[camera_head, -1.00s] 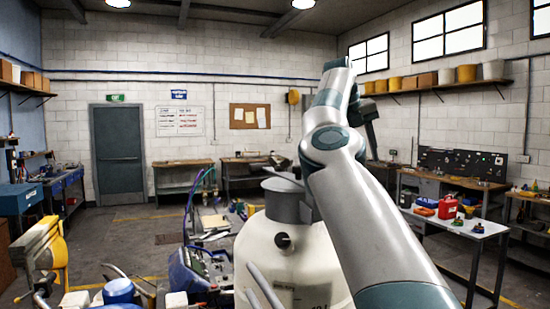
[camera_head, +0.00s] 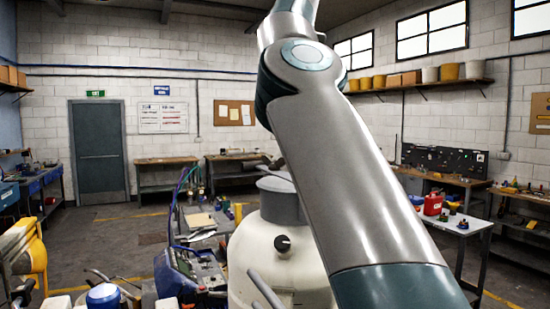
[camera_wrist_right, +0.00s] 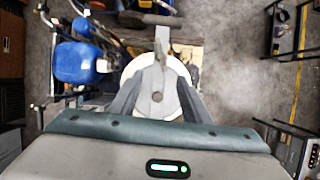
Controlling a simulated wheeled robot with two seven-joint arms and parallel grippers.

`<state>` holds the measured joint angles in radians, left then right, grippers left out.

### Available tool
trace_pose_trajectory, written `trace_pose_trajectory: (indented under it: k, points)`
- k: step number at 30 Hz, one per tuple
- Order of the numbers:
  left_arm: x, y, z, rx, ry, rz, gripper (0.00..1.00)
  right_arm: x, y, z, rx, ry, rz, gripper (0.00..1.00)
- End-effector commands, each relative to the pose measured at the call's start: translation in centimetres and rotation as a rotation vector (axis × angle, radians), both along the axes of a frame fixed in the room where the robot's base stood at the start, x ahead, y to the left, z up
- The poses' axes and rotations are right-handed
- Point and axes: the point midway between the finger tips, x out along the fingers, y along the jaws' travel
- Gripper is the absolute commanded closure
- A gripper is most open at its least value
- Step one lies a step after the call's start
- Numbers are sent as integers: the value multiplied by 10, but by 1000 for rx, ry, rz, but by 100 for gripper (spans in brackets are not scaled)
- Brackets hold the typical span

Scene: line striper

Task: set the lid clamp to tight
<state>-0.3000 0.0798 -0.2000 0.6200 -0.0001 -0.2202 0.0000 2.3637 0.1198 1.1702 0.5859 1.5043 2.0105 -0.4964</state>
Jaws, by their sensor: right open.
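The line striper's cream tank (camera_head: 275,265) stands in the lower middle of the head view, partly behind my right arm. Its grey lid (camera_head: 280,203) is on top, and a black knob (camera_head: 282,243) is on its front. I cannot tell the lid clamp or its setting. In the right wrist view my right gripper (camera_wrist_right: 158,70) is open, its grey fingers spread over a pale round part (camera_wrist_right: 177,77), seemingly the tank. A grey bar (camera_wrist_right: 162,40) lies beyond the fingertips; contact is unclear. My right gripper is out of the head view. My left gripper is not in view.
A blue control box with hoses (camera_head: 185,275) stands left of the tank. A yellow part (camera_head: 25,250) is at the left edge. A blue container (camera_wrist_right: 80,62) is left of the fingers in the wrist view. A bench with a red can (camera_head: 432,204) is at right.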

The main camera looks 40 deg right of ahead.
Motion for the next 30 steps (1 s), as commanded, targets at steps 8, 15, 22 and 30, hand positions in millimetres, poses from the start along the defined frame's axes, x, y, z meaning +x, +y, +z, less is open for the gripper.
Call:
trace_pose_trajectory:
  k: [8,15,22,30]
  points:
    - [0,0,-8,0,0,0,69,11,-4,-30,-1,3,-3,57]
    - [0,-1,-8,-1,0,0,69,25,-9,-64,0,3,-3,57]
    - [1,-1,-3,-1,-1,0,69,38,-15,-99,0,3,-3,57]
    - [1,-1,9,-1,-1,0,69,53,-20,-135,0,1,-1,57]
